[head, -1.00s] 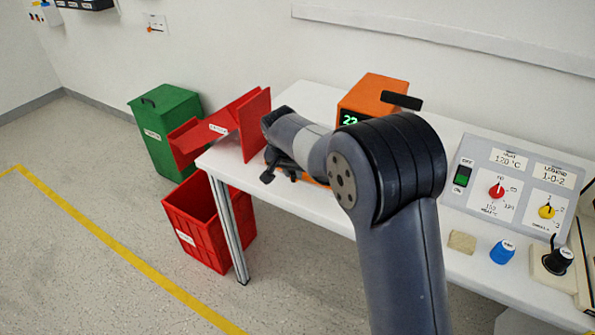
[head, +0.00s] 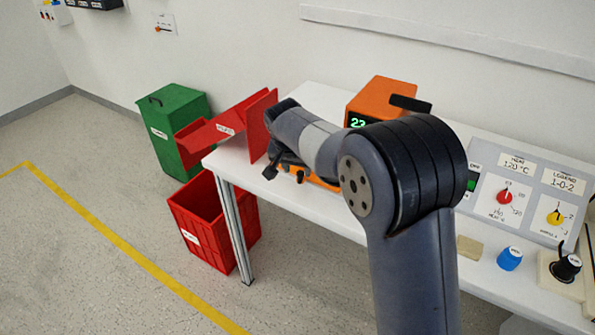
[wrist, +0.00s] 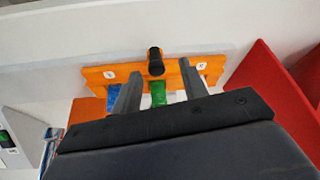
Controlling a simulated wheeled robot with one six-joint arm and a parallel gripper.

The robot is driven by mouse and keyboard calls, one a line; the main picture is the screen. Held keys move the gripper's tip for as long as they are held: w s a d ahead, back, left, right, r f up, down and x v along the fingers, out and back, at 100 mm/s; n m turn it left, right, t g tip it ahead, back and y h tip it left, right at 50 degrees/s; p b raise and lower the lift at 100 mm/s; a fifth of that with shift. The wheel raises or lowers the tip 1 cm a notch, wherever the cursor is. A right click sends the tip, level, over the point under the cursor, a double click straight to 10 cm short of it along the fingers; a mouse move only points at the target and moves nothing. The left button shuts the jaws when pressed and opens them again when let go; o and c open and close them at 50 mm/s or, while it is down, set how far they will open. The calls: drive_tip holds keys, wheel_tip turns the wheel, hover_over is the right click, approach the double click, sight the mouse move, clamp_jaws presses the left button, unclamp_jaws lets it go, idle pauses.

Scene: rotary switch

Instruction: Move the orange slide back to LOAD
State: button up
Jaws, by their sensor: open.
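The orange slide (wrist: 188,72) shows in the wrist view as a flat orange piece with a black knob (wrist: 155,62) at its middle and two small white labels. Blue, green and white patches show below its edge. Part of the orange also shows in the head view (head: 322,182), mostly hidden by my arm. My gripper (wrist: 159,70) is open, its two grey fingers apart on either side of the knob's line. The fingertips overlap the slide in the picture; I cannot tell whether they touch it. No LOAD mark is readable.
A red chute (head: 225,125) stands at the table's left end, close to my gripper. A red crate (head: 215,235) and green bin (head: 170,120) are on the floor. An orange box with a display (head: 381,93) stands behind my arm. A control panel (head: 530,195) is at the right.

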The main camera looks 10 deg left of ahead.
drive_tip(key=v, duration=0.8)
drive_tip(key=x, duration=1)
drive_tip(key=shift+w+f, duration=0.1)
drive_tip(key=shift+f, duration=0.3)
drive_tip(key=shift+d, duration=0.3)
